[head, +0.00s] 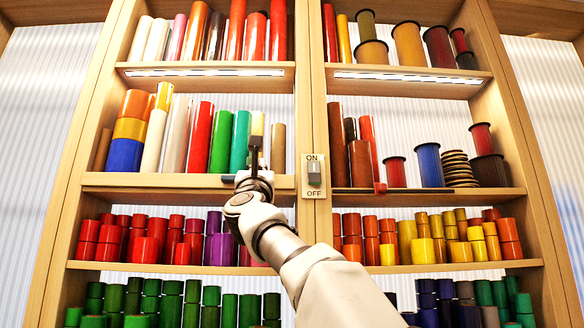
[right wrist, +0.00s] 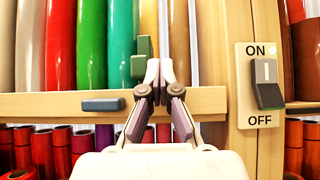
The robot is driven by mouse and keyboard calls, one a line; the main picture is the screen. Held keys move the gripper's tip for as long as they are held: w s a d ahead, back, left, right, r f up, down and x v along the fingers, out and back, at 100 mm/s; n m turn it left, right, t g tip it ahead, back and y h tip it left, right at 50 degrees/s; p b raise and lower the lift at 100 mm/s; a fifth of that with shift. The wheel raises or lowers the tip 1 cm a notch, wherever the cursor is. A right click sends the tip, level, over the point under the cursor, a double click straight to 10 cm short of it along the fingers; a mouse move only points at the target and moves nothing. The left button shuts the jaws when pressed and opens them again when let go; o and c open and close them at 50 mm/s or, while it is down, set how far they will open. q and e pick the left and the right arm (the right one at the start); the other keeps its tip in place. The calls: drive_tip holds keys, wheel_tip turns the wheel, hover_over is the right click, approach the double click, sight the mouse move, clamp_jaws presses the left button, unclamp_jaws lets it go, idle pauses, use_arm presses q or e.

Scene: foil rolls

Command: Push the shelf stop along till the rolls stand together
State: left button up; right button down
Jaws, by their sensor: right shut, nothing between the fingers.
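On the middle left shelf (head: 140,181) a row of upright rolls leans and stands: a red roll (head: 200,138), a green roll (head: 221,142), a teal roll (head: 240,142) and a brown roll (head: 278,148) at the right end. In the right wrist view a small green block (right wrist: 142,62), perhaps the shelf stop, stands in front of the rolls. My right gripper (head: 254,158) is shut and empty; in the right wrist view its fingertips (right wrist: 160,72) are just right of the green block. I cannot tell whether they touch. My left gripper is out of view.
A blue-grey tab (right wrist: 104,104) sits on the shelf's front edge, left of my fingers. An ON/OFF switch (head: 314,174) is on the upright to the right. More rolls fill the shelves above and below.

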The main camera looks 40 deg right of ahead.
drive_tip(key=shift+w+a, duration=0.25)
drive_tip(key=shift+a, duration=0.15)
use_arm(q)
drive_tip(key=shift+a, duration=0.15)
use_arm(e)
drive_tip(key=shift+a, duration=0.1)
drive_tip(key=shift+w+a+f, duration=0.1)
drive_tip(key=shift+w+a, duration=0.2)
drive_tip(key=shift+a, duration=0.1)
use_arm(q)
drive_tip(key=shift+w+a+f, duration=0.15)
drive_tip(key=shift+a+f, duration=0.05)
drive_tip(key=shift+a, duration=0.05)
use_arm(e)
drive_tip(key=shift+d, duration=0.1)
drive_tip(key=shift+s, duration=0.1)
drive_tip(key=shift+s+a+f+b, duration=0.1)
drive_tip(key=shift+s+a+b, duration=0.25)
drive_tip(key=shift+s+b, duration=0.25)
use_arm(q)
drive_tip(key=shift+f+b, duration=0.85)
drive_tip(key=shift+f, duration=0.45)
use_arm(e)
drive_tip(key=shift+s+a, duration=0.4)
drive_tip(key=shift+s, duration=0.25)
drive_tip(key=shift+s+a, duration=0.4)
drive_tip(key=shift+s, duration=0.25)
